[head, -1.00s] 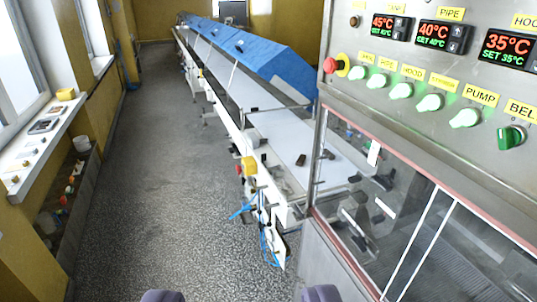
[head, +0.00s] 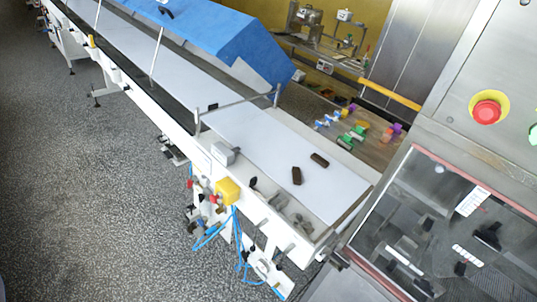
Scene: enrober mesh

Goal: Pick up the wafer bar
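Two small dark brown bars lie on the white conveyor belt (head: 250,135) near its front end. The nearer one, a dark bar (head: 297,176), stands out as a short block pointing roughly up and down in the picture. The other dark bar (head: 319,160) lies just behind it to the right, apart from it and slanted. I cannot tell from here which of them is the wafer bar. My gripper is out of view, so nothing shows of its fingers.
A blue cover (head: 225,40) spans the belt farther back. A steel machine with a red stop button (head: 487,107) and glazed front stands at right. Speckled floor at left is clear.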

